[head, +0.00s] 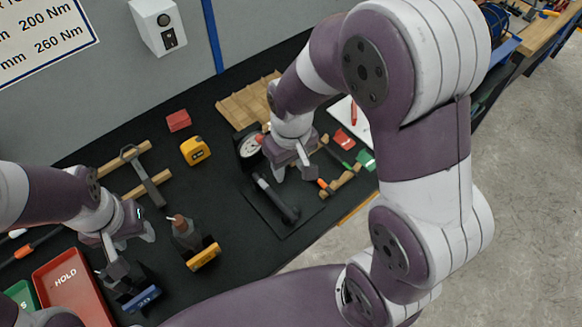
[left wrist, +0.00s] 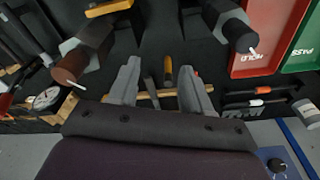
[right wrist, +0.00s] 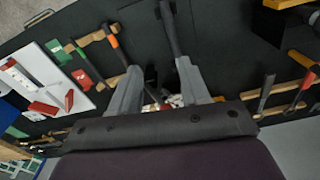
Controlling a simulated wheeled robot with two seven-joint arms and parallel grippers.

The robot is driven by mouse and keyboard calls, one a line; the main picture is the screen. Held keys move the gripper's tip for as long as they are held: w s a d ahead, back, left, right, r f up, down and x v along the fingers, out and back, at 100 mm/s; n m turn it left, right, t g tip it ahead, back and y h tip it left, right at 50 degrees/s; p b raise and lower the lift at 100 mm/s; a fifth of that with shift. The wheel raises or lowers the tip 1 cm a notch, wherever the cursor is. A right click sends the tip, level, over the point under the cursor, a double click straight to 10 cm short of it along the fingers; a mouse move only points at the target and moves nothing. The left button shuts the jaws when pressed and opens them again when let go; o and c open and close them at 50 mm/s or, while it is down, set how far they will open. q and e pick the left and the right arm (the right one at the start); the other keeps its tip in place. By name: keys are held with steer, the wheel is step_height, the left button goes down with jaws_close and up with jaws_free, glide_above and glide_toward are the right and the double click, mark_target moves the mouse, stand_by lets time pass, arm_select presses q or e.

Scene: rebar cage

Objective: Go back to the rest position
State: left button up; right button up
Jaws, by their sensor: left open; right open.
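My left gripper (head: 128,250) is open and empty above the dark table, between the red HOLD tray (head: 75,287) and a grey part in a yellow-fronted holder (head: 204,258). In the left wrist view its fingers (left wrist: 160,82) stand apart with nothing between them. My right gripper (head: 292,170) is open over the table beside the dial gauge (head: 250,146). In the right wrist view its fingers (right wrist: 160,85) stand apart; a black-handled tool (right wrist: 170,28) shows beyond them, apparently not held. That tool lies on a dark mat in the head view (head: 272,197).
A blue-fronted holder (head: 144,299) stands below my left gripper. A yellow device (head: 195,151), a red block (head: 178,121) and a slatted wooden board (head: 247,102) lie toward the wall. A hammer (head: 145,176) rests across wooden bars. A green tray (head: 20,294) is at far left.

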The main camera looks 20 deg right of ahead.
steer(key=s+d+r+m, duration=0.1)
steer(key=s+d+m, duration=0.1)
steer(key=s+d, duration=0.2)
steer(key=shift+s+t, duration=0.4)
steer(key=shift+s, duration=0.5)
